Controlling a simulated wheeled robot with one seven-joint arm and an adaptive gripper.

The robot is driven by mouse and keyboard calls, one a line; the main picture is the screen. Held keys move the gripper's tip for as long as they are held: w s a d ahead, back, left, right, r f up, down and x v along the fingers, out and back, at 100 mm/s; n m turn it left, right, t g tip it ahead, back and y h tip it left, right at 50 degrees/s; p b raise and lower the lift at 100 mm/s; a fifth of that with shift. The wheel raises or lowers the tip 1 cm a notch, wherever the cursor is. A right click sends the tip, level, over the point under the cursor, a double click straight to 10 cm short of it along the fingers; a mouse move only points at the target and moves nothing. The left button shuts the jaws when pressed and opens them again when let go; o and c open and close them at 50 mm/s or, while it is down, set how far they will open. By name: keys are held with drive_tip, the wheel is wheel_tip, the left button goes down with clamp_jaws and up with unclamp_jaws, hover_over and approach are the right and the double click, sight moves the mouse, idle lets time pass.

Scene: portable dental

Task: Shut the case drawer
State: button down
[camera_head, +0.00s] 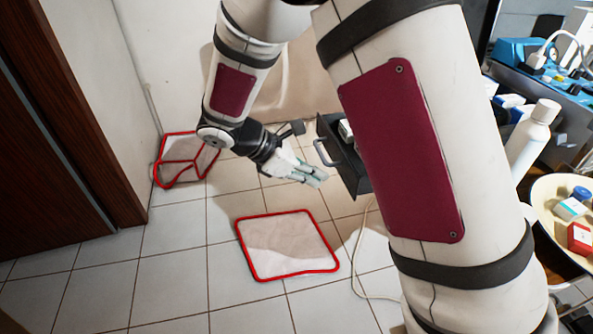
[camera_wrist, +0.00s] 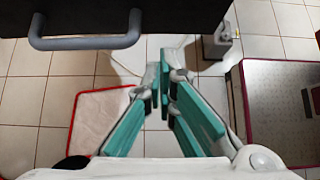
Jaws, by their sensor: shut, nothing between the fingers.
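The case drawer (camera_head: 350,168) is a dark box standing pulled out, with its open top showing some pale items inside. Its grey bar handle (camera_head: 322,153) faces left in the head view. In the wrist view the dark drawer front (camera_wrist: 75,14) fills the top left, with the handle (camera_wrist: 85,43) below it. My gripper (camera_head: 318,180) is shut and empty, its teal-padded fingers just left of and below the handle, apart from it. In the wrist view the fingertips (camera_wrist: 163,82) are right of the handle. My arm hides most of the case behind the drawer.
A red-edged mat (camera_head: 288,245) lies on the tiled floor, and another red-edged piece (camera_head: 187,160) is by the wall. A pale cable (camera_head: 357,262) runs over the floor. A white bottle (camera_head: 533,137) and a round tray (camera_head: 543,192) with small boxes stand right. Floor at left is clear.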

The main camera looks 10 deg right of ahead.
sight(343, 178)
drive_tip(key=shift+d+r+b, duration=0.15)
drive_tip(key=shift+d+b, duration=0.2)
drive_tip(key=shift+d, duration=1.3)
drive_tip(key=shift+d, duration=0.1)
drive_tip(key=shift+d, duration=0.2)
drive_tip(key=d+p, duration=0.3)
drive_tip(key=d, duration=1.8)
drive_tip(key=shift+d, duration=0.3)
drive_tip(key=a, duration=0.1)
drive_tip(key=a+p, duration=0.1)
drive_tip(key=a, duration=0.3)
drive_tip(key=shift+a+r, duration=0.1)
drive_tip(key=shift+r, duration=0.25)
drive_tip(key=p+v, duration=0.2)
drive_tip(key=v, duration=0.7)
